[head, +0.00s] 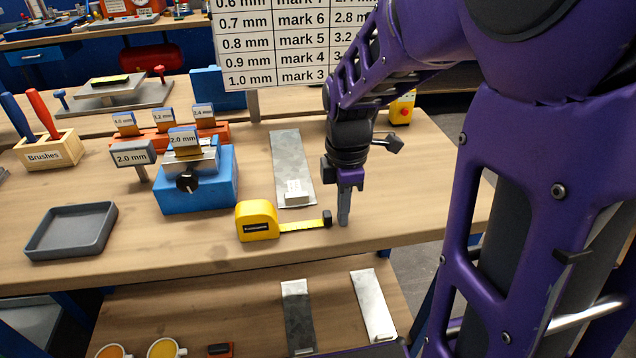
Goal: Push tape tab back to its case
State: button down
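A yellow tape measure case (257,220) stands on the wooden bench near its front edge. Its yellow tape (300,226) extends to the right along the bench and ends in a dark tab (327,218). My gripper (344,218) points down just right of the tab, with its fingertips low, close to the bench surface. The fingers appear as one narrow grey shape, so the gap between them cannot be seen. Whether the fingers touch the tab cannot be told.
A grey metal strip (288,160) with a small label block lies behind the tape. A blue clamp (200,190) and a grey tray (72,230) are to the left. Bench room right of my gripper is clear. A lower shelf (240,300) holds metal strips.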

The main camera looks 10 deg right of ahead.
aim_at(291, 231)
jog(key=shift+s+a+f+p, duration=0.15)
jog(key=shift+a+p, duration=0.05)
jog(key=shift+a, duration=2.25)
jog(key=shift+s+a+f+p, duration=0.1)
jog(key=shift+a+f+p, duration=0.1)
jog(key=shift+a, duration=2.25)
jog(key=shift+w+r+p, duration=0.1)
jog(key=shift+r+p, duration=0.55)
jog(key=shift+r, duration=0.1)
jog(key=shift+w+d+r+p, duration=0.1)
jog(key=shift+d+r+p, duration=0.3)
jog(key=shift+r+p, duration=0.5)
jog(key=shift+s+d+r+p, duration=0.1)
jog(key=shift+d+r+p, duration=0.3)
jog(key=shift+r+p, duration=0.55)
jog(key=shift+w+d+r+p, duration=0.1)
jog(key=shift+d+r+p, duration=0.4)
jog(key=shift+r, duration=0.65)
jog(key=shift+a, duration=0.1)
